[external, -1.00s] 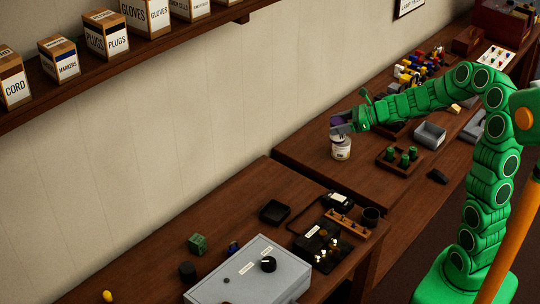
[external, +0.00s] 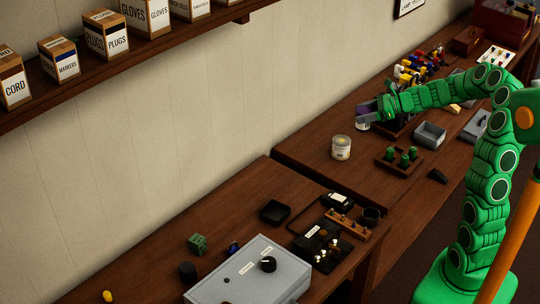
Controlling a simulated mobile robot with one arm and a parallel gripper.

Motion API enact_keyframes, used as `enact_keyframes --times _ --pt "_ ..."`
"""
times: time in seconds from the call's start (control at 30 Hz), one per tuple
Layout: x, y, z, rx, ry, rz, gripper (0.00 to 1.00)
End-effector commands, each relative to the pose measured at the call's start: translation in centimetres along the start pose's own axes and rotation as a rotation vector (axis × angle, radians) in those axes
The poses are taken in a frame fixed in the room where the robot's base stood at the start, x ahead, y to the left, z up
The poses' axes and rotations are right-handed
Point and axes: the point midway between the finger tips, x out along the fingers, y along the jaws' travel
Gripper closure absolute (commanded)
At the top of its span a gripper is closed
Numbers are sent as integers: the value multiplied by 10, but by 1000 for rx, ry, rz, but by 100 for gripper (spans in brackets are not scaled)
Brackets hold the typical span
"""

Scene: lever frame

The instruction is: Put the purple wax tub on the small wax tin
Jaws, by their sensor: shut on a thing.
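My gripper (external: 366,113) is over the right-hand bench and shut on the purple wax tub (external: 363,110), which is partly hidden by the jaws. Just below it is a low, pale tin (external: 362,126), apparently the small wax tin, partly covered by the gripper. Whether the tub touches this tin cannot be told. A larger cream tin (external: 341,147) with a label stands upright on the bench, nearer the camera, apart from the gripper.
A wooden rack with green pegs (external: 400,158) and a grey open box (external: 430,134) stand to the right. Colourful small items (external: 415,70) crowd the bench behind my gripper. Bare bench lies left of the cream tin. A grey control box (external: 250,275) is on the nearer bench.

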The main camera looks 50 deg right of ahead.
Motion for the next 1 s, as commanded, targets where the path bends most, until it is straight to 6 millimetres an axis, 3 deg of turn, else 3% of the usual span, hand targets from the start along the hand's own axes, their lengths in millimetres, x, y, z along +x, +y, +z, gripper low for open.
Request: enact_keyframes --times 0.43,1.0 --pt "44 -44 -11 2 0 2 69" --pt "86 -77 -48 2 -1 2 69"
